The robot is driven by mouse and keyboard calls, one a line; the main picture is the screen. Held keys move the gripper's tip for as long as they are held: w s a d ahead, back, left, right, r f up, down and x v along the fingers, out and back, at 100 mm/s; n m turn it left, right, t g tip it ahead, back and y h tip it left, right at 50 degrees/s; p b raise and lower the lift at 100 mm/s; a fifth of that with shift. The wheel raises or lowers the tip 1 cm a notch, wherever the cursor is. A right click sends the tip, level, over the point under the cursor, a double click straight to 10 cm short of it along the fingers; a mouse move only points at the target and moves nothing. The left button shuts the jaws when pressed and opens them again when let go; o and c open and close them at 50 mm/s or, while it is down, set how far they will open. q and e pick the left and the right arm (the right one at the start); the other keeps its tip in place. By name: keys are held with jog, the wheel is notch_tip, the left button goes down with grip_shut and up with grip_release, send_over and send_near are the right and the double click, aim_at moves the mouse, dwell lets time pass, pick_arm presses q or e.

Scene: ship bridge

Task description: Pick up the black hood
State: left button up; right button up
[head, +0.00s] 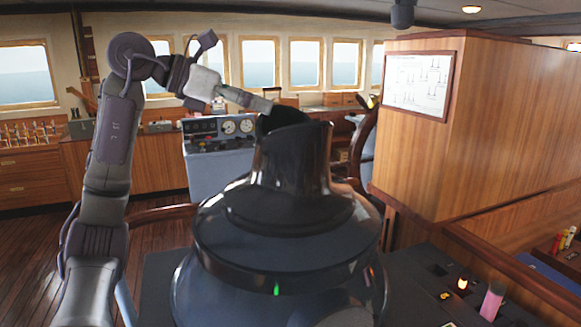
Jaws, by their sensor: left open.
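The black hood (292,165) is a glossy, flared collar with an open, slanted top rim. It stands upright on a round dark console (285,245) in the middle of the head view. My left arm comes in from the left and bends over at the top. My left gripper (262,104) is open, with its fingers pointing right and slightly down at the hood's upper left rim. The fingertips overlap the rim in the picture; I cannot tell whether they touch it. Nothing shows between the fingers. My right gripper is out of view.
A grey instrument console (222,150) with dials stands behind the hood. A wood-panelled block (500,120) with a framed chart (417,85) rises at the right. A pink cylinder (492,300) stands on the dark panel at lower right. Wooden floor is open at the left.

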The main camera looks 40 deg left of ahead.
aim_at(277, 109)
pick_arm(q)
jog(key=shift+w+d+f, duration=0.1)
jog(key=shift+w+d, duration=0.2)
jog(key=shift+d, duration=0.05)
jog(key=p+x, duration=0.1)
jog(key=x, duration=0.3)
jog(key=shift+w, duration=0.1)
jog(key=shift+c, duration=0.8)
grip_shut()
